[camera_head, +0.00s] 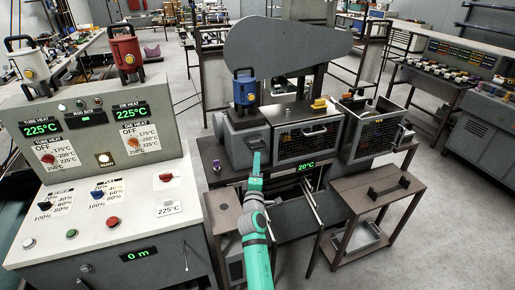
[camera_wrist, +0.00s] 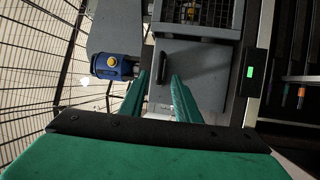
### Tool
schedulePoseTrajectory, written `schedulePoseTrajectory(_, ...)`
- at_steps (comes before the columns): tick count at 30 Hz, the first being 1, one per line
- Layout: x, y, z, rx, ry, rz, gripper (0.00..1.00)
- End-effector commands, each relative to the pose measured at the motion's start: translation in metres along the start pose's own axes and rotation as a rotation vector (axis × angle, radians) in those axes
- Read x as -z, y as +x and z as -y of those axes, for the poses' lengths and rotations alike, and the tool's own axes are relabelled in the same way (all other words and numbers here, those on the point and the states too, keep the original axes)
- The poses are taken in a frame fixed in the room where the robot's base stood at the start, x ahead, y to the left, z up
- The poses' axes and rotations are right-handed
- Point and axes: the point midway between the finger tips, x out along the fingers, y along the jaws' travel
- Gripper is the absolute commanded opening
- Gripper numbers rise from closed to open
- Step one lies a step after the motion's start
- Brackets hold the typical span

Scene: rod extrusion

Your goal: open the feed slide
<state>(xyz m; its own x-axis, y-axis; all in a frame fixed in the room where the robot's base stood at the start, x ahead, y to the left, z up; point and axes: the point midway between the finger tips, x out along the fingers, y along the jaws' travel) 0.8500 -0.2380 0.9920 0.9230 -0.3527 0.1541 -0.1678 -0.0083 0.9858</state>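A grey box (camera_head: 242,140) with a dark handle (camera_head: 256,143) stands at the left end of the machine, below a blue canister (camera_head: 244,92). I cannot tell for sure which part is the feed slide. My gripper (camera_head: 257,163) is just in front of this box. In the wrist view, my gripper (camera_wrist: 160,80) is open, with its two green fingers apart. The black handle (camera_wrist: 160,67) on the grey face (camera_wrist: 203,75) lies between the fingertips in the picture. Whether they reach around it is unclear. The fingers hold nothing.
A control console (camera_head: 105,215) with knobs and displays stands at the left. Mesh-fronted boxes (camera_head: 308,140) sit right of the grey box. A small brown table (camera_head: 372,190) stands at the right front. The blue canister (camera_wrist: 112,67) is close left of the fingers in the wrist view.

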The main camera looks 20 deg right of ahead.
Motion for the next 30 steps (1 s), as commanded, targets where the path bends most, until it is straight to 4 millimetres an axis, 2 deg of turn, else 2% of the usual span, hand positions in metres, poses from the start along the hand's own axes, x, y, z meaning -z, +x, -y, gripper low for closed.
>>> schedulePoseTrajectory(9,0.001,0.054,-0.001,-0.001,0.0,-0.001,0.29)
schedulePoseTrajectory(15,0.001,0.076,-0.001,-0.001,0.001,0.0,0.29)
schedulePoseTrajectory(21,0.0,0.085,-0.001,-0.001,0.003,-0.001,0.29)
schedulePoseTrajectory(29,0.0,0.086,0.0,0.0,0.003,-0.001,0.29)
schedulePoseTrajectory(30,0.0,0.086,0.0,-0.001,0.003,-0.001,0.27)
